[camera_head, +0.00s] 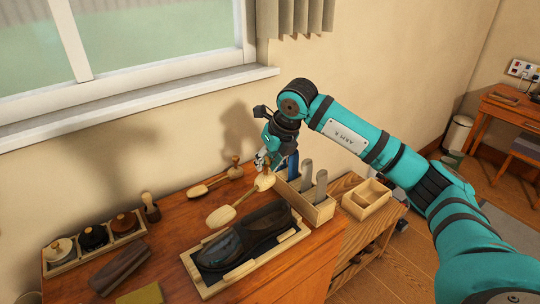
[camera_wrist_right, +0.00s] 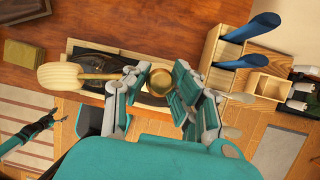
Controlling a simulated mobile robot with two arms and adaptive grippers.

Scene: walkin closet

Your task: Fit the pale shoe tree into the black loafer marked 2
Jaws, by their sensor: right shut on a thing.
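My right gripper (camera_head: 266,162) is shut on the knob end of a pale shoe tree (camera_head: 222,216), held above the tray. In the right wrist view the gripper (camera_wrist_right: 158,88) grips around the round knob, and the shoe tree's rounded toe block (camera_wrist_right: 58,77) points left. Dark loafers (camera_head: 240,243) lie side by side in a pale wooden tray (camera_head: 207,288) below; they also show partly behind the shoe tree in the wrist view (camera_wrist_right: 98,66). I cannot read any number on them. What seems to be my left gripper (camera_wrist_right: 62,112) shows small in the wrist view.
Another shoe tree (camera_head: 202,190) lies on the brown tabletop near the wall. A wooden box (camera_head: 312,210) with upright shoehorns stands right of the tray. A rack of polish pots (camera_head: 93,238), a brush (camera_head: 150,207) and a dark roll (camera_head: 120,268) are at left.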

